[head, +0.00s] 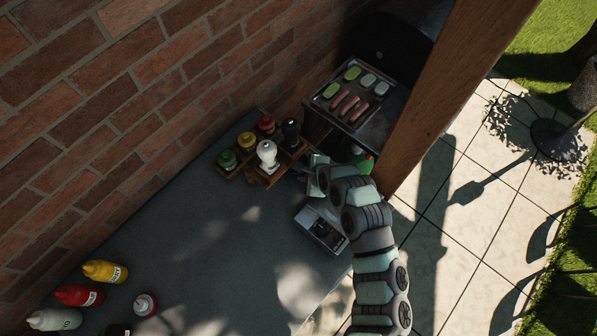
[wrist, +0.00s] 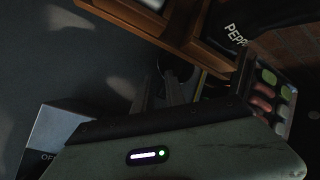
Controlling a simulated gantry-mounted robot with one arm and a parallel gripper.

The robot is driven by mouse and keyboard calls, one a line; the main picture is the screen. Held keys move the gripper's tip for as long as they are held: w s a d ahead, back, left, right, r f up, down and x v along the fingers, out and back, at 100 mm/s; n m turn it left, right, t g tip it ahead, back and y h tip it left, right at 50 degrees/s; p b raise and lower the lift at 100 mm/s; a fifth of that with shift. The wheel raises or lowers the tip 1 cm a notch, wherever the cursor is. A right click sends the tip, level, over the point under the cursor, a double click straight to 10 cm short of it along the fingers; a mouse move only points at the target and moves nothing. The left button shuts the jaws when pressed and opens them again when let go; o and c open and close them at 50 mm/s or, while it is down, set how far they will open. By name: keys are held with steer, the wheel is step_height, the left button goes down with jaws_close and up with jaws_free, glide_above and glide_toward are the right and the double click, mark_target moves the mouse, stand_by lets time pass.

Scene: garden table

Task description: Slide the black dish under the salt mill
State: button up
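The white salt mill (head: 267,156) stands upright at the front of the wooden rack in the head view. In the wrist view a white piece at the top edge (wrist: 152,4), probably the mill, is cut off. A dark round thing (wrist: 181,68), probably the black dish, shows just past my fingers beside the rack; shadow blurs its outline. I cannot make out the dish in the head view. My gripper (wrist: 162,88) is low over the table, right of the rack. Its dark fingers point toward the round thing. I cannot tell if they touch or grip it.
The rack (head: 228,174) also holds the black pepper mill (head: 291,132) and several jars. A food tray (head: 362,98) sits beyond. Bottles (head: 80,295) stand at lower left. The table's middle (head: 200,235) is clear.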

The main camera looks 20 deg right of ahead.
steer(key=shift+x, duration=3.25)
jaws_close()
